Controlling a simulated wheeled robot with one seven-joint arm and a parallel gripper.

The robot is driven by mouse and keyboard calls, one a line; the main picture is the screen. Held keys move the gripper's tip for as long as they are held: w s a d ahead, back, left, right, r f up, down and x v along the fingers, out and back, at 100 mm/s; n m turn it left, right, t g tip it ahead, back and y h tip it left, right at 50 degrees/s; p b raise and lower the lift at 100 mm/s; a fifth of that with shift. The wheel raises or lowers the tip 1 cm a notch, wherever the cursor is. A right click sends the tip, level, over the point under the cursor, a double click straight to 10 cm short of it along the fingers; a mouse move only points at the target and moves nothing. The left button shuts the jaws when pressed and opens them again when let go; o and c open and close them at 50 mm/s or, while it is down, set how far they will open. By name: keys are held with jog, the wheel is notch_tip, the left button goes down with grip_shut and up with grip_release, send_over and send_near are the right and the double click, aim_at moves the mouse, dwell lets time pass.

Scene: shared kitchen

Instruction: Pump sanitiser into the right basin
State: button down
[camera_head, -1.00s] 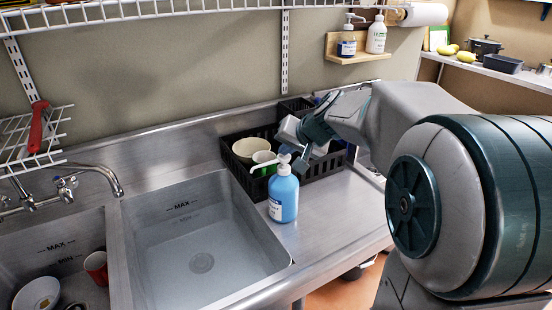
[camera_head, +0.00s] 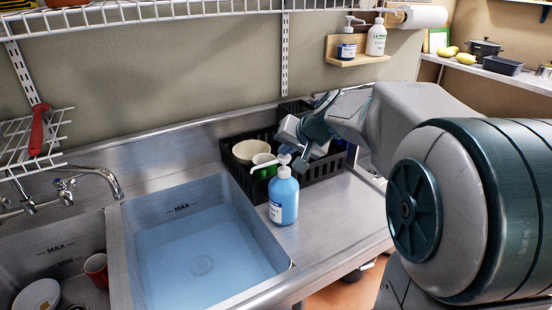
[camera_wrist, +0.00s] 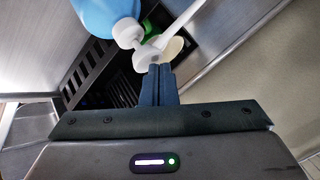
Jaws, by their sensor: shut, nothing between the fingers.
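The blue sanitiser bottle (camera_head: 283,200) with a white pump stands upright on the steel counter by the right basin's right rim. Its white spout points left toward the basin. The right basin (camera_head: 283,258) now holds a layer of pale blue liquid, and its MAX mark shows on the far wall. My gripper (camera_wrist: 161,68) is shut and empty, its fingertips at the white pump head (camera_wrist: 146,56) in the wrist view. I cannot tell whether they touch it. The bottle's blue body (camera_wrist: 105,14) also shows there.
A black crate (camera_head: 325,166) with bowls stands behind the bottle. The left basin (camera_head: 60,238) holds a red cup (camera_head: 97,269) and a white bowl (camera_head: 38,295). A tap (camera_head: 100,172) reaches over the basins.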

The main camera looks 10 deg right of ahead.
jog(key=shift+r+p, duration=2)
jog(key=shift+r, duration=1.1)
jog(key=shift+s+f, duration=0.1)
jog(key=s+f+n+g+h, duration=0.1)
jog(key=s+f, duration=0.3)
jog(key=s, duration=0.5)
jog(key=s+f+n+g+h, duration=0.1)
jog(key=s+f+g, duration=0.1)
jog(key=s, duration=0.6)
jog(key=s+f+n+g+h, duration=0.1)
jog(key=s+f+n+g, duration=0.1)
jog(key=s+f, duration=0.3)
jog(key=s, duration=0.4)
jog(key=shift+s+a+f+h, duration=0.25)
jog(key=shift+s+f+h, duration=0.05)
jog(key=shift+f+h, duration=0.1)
